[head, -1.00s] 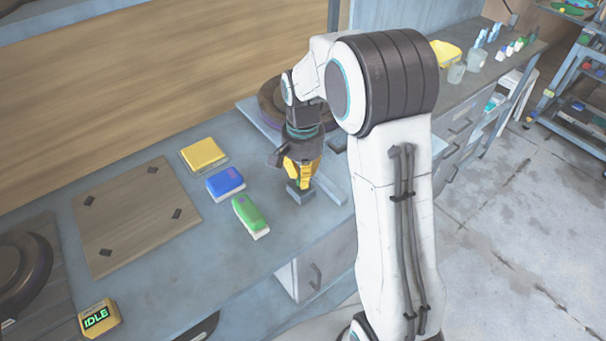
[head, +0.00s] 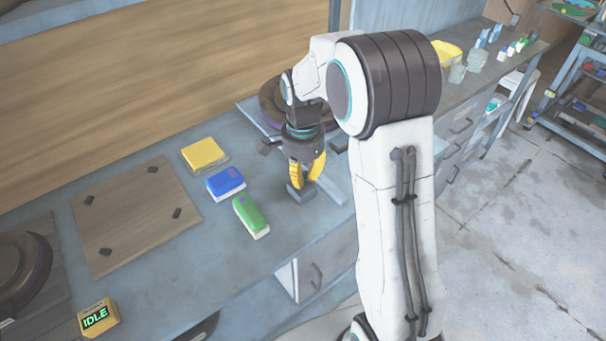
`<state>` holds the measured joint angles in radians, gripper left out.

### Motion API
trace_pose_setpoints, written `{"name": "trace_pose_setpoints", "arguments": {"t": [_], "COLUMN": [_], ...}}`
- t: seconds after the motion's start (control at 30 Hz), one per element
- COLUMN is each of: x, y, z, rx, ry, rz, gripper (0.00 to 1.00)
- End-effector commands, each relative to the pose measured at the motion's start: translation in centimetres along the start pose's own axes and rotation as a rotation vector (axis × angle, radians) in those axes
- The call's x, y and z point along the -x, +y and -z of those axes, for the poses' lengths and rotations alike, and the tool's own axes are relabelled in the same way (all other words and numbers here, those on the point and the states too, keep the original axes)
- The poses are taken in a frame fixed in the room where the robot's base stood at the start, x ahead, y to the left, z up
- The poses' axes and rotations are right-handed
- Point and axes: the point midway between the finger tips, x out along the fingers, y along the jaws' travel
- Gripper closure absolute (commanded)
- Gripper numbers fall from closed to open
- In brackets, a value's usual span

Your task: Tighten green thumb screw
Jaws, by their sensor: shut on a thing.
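My gripper (head: 305,180) points down at a small grey-blue block (head: 301,193) on the bench, at the front of the press-like fixture. Its yellow fingers are closed together low over the block, around something too small to make out. No green thumb screw can be seen; the fingers hide whatever is between them. Behind my gripper, a dark round part (head: 271,98) of the fixture shows partly, with my arm covering the rest.
Left of my gripper lie a green block (head: 250,214), a blue block (head: 226,182) and a yellow block (head: 204,154). A wooden board (head: 135,222) with dark pads lies further left. A yellow box reading IDLE (head: 98,318) is at the front left. Clear bench lies between.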

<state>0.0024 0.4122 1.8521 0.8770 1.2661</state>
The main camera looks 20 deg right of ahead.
Motion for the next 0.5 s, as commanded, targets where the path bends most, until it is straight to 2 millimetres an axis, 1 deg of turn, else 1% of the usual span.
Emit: {"name": "trace_pose_setpoints", "arguments": {"t": [0.37, 0.4, 0.5], "x": [-0.16, -0.16, -0.12], "y": [0.13, 0.13, 0.10], "z": [-0.04, -0.04, -0.03], "rx": [-0.005, -0.005, -0.004], "ry": [-0.002, -0.002, -0.001], "rz": [-0.005, -0.005, -0.004], "gripper": [1.00, 0.81, 0.72]}}
